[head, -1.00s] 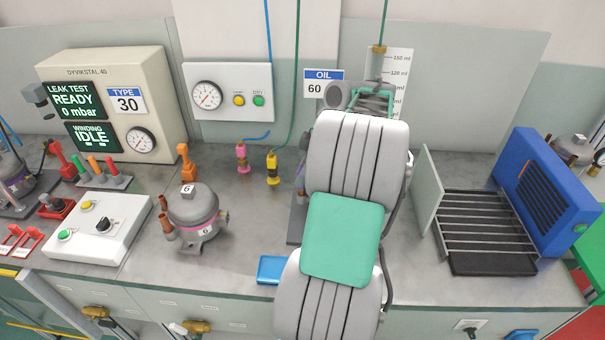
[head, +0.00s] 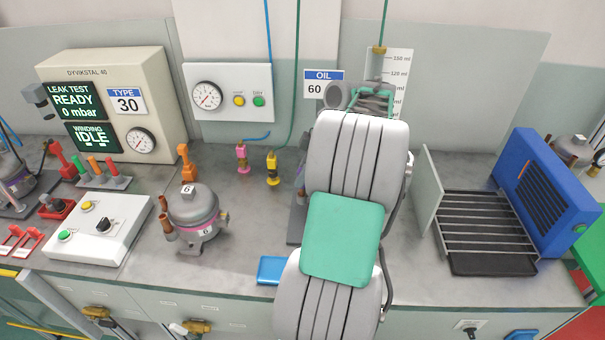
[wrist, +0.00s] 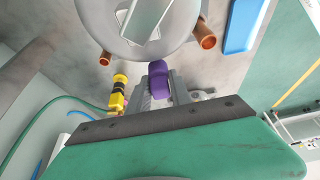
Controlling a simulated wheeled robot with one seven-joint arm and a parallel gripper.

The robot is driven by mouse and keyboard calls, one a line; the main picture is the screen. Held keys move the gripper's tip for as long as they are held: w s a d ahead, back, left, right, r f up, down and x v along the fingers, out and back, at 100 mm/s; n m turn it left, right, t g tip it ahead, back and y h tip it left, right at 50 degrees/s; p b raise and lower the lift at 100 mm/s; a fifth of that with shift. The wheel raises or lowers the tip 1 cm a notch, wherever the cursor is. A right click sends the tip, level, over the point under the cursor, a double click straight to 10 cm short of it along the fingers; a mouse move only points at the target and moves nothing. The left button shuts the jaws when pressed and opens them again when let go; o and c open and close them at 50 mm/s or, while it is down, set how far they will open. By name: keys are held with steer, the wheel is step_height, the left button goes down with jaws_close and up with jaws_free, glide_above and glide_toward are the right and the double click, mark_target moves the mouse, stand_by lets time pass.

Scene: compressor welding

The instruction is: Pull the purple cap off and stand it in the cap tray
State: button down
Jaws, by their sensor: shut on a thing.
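The purple cap (wrist: 158,78) shows in the wrist view at the edge of a grey round compressor (wrist: 130,45). My gripper (wrist: 162,88) is shut on the cap. Whether the cap still sits on a pipe stub is hidden by the fingers and the cap itself. In the head view my arm covers the gripper, the cap and most of this compressor. A flat blue tray (wrist: 241,25) lies on the bench, past a copper pipe, in the wrist view. It also shows left of my arm in the head view (head: 272,269), partly covered; its contents cannot be told.
Copper pipes (wrist: 206,38) stick out beside the compressor. A yellow-and-black connector (wrist: 118,95) with a green hose is close to my gripper. Another compressor (head: 194,210) stands at left on the bench. A black rack (head: 488,230) and blue unit (head: 550,190) are at right.

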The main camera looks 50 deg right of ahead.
steer(key=shift+r+p, duration=1.95)
steer(key=shift+r, duration=0.3)
